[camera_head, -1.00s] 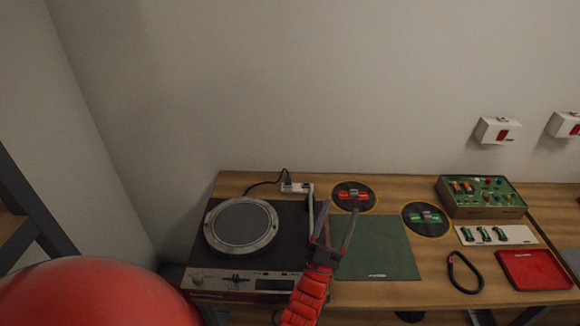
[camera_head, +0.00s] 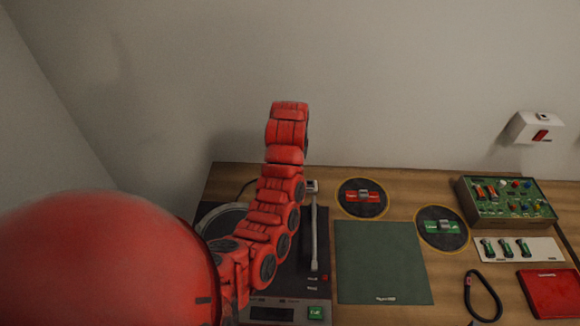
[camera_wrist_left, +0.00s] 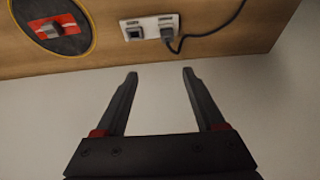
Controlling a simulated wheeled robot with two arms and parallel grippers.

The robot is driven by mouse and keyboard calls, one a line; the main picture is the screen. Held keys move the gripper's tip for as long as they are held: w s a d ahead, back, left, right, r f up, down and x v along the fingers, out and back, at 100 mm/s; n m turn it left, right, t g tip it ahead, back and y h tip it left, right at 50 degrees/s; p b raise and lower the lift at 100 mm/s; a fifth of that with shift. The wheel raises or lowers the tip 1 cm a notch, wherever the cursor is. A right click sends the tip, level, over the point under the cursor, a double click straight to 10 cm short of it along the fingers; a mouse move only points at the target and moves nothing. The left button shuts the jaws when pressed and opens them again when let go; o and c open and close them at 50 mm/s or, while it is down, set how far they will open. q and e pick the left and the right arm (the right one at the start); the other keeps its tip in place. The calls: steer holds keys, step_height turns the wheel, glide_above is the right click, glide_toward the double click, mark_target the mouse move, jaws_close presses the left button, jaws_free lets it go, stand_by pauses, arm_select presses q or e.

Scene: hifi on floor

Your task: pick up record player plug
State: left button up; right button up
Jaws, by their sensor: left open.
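The record player plug (camera_wrist_left: 168,35) is dark and sits in the right socket of a small white socket strip (camera_wrist_left: 133,33) in the left wrist view; a dark cable runs from it to the upper right. In the head view only the right end of the strip (camera_head: 312,186) shows, and my left arm hides the plug. My left gripper (camera_wrist_left: 158,75) is open and empty, its fingers apart from the plug, which appears beyond the tips. The record player (camera_head: 322,284) is partly hidden behind my arm. My right gripper is not in view.
Right of the player are a green mat (camera_head: 380,262) and two dark discs, one with a red part (camera_head: 363,197), one with a green part (camera_head: 440,227). A circuit box (camera_head: 505,201) stands farther right. The wall (camera_head: 400,90) rises behind the table.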

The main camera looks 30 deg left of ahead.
arm_select(q)
steer(key=shift+g, duration=0.4)
steer(key=b+x, duration=0.1)
steer(key=x, duration=0.2)
steer(key=b+x, duration=0.2)
steer(key=x, duration=0.2)
steer(key=s+b+x, duration=0.1)
steer(key=x, duration=0.3)
steer(key=shift+s, duration=0.1)
steer(key=shift+a+f, duration=0.2)
steer(key=shift+f, duration=0.15)
steer(key=p+x, duration=0.2)
steer(key=shift+a+f, duration=0.25)
steer(key=shift+f, duration=0.1)
steer(key=shift+x, duration=1)
steer(key=shift+d, duration=0.1)
